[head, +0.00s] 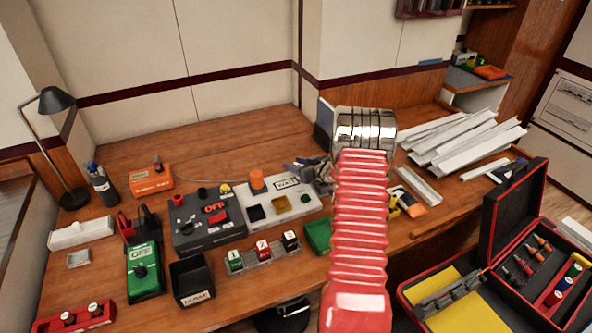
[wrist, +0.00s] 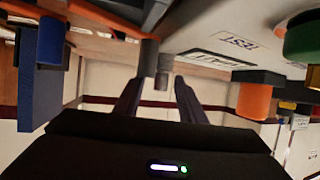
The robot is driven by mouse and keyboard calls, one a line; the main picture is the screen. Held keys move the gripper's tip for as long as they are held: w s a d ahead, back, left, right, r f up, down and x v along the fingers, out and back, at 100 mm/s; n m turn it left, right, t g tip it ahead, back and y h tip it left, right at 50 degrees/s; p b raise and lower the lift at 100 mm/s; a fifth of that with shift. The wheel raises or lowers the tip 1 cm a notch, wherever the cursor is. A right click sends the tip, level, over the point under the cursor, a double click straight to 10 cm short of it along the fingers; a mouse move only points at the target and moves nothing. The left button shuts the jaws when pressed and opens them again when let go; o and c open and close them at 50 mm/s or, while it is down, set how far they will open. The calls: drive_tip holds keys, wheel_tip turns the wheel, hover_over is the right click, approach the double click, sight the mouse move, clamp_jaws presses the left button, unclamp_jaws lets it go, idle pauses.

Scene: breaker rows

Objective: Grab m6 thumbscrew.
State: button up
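My gripper (head: 308,170) is over the table beside the white panel box in the head view. In the wrist view, my gripper (wrist: 157,82) is open, with its two dark fingers apart. A small grey cylinder (wrist: 149,58) lies between and just beyond the fingertips, in line with the gap. A shorter grey piece (wrist: 163,66) is beside it. Either may be the m6 thumbscrew, but no label shows to confirm it. Two small pale-topped screws or knobs (head: 93,309) sit in a red holder at the lower left of the head view. Nothing is visibly held.
The white panel box (head: 285,204) has an orange knob (head: 257,178), also in the wrist view (wrist: 254,101). A grey OFF box (head: 207,222) stands left of it. White channels (head: 465,140) and an open toolbox (head: 515,215) are right.

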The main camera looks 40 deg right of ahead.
drive_tip(key=shift+c, duration=0.2)
clamp_jaws()
idle(0.5)
